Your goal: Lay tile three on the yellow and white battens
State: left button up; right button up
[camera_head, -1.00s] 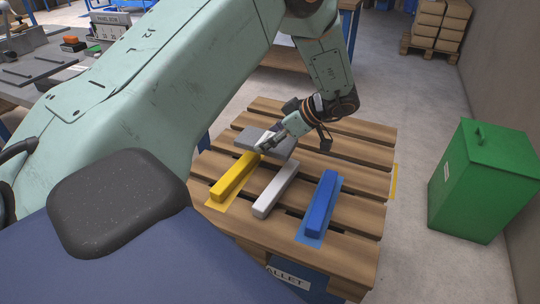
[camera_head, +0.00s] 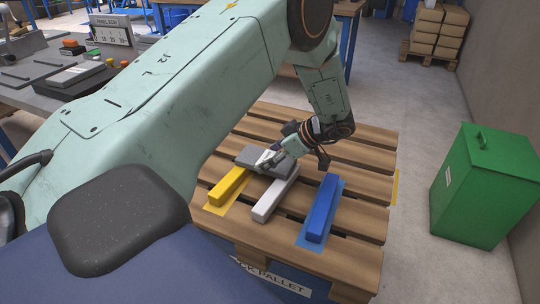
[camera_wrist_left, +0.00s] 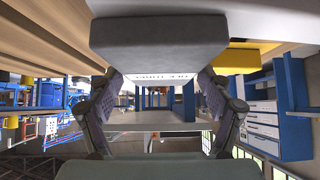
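A flat grey tile (camera_head: 247,154), taken as tile three, lies level across the far ends of the yellow batten (camera_head: 229,187) and the white batten (camera_head: 272,202). Whether it touches them or hangs just above is unclear. My right gripper is not in view.
The battens lie on a slatted wooden pallet (camera_head: 345,215). A blue batten (camera_head: 322,208) lies right of the white one, with clear slats around it. A green bin (camera_head: 485,188) stands at the right. A grey workbench (camera_head: 60,95) is at the left.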

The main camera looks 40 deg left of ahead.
pick_arm(q)
jog(key=o, duration=0.3)
jog(key=shift+r, duration=0.1)
jog(key=shift+r, duration=0.25)
jog(key=p+v, duration=0.4)
jog(key=v, duration=0.8)
jog(key=shift+p, duration=0.35)
